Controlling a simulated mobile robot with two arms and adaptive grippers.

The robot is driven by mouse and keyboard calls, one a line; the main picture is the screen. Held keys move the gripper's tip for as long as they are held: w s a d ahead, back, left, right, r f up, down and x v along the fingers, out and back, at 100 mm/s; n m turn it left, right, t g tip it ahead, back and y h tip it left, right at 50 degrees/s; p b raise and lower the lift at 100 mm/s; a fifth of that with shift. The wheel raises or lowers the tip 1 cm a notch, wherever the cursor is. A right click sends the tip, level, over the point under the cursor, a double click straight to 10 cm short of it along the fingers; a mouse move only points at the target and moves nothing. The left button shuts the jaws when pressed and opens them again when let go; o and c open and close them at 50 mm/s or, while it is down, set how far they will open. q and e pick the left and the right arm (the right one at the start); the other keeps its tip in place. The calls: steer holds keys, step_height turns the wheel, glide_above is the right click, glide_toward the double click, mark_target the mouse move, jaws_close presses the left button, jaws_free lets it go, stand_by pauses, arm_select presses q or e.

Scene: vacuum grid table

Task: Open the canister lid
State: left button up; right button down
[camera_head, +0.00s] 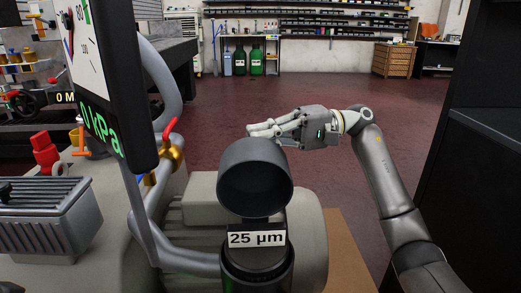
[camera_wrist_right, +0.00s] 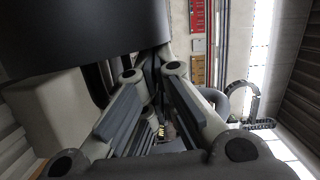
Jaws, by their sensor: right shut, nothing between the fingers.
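The canister (camera_head: 258,272) is a dark cylinder at the bottom centre of the head view, with a white "25 µm" label (camera_head: 257,239) above its lower part. A dark round lid-like cup (camera_head: 255,185) stands above the label. Its hollow side faces me, so it looks tilted up. My right gripper (camera_head: 254,130) is just behind and above this cup, its fingers pointing left, shut and empty. In the right wrist view a large dark curved surface (camera_wrist_right: 75,30), likely the same cup, is close by at upper left. I cannot tell whether the fingers touch it. My left gripper is not in view.
A gauge panel (camera_head: 98,80) and a grey pipe (camera_head: 140,215) stand left of the canister, with a red-handled brass valve (camera_head: 172,150). A rounded beige housing (camera_head: 310,235) is behind it. A dark cabinet (camera_head: 490,150) is at right. The red floor (camera_head: 320,95) beyond is clear.

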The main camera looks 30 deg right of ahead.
steer(key=v, duration=1.2)
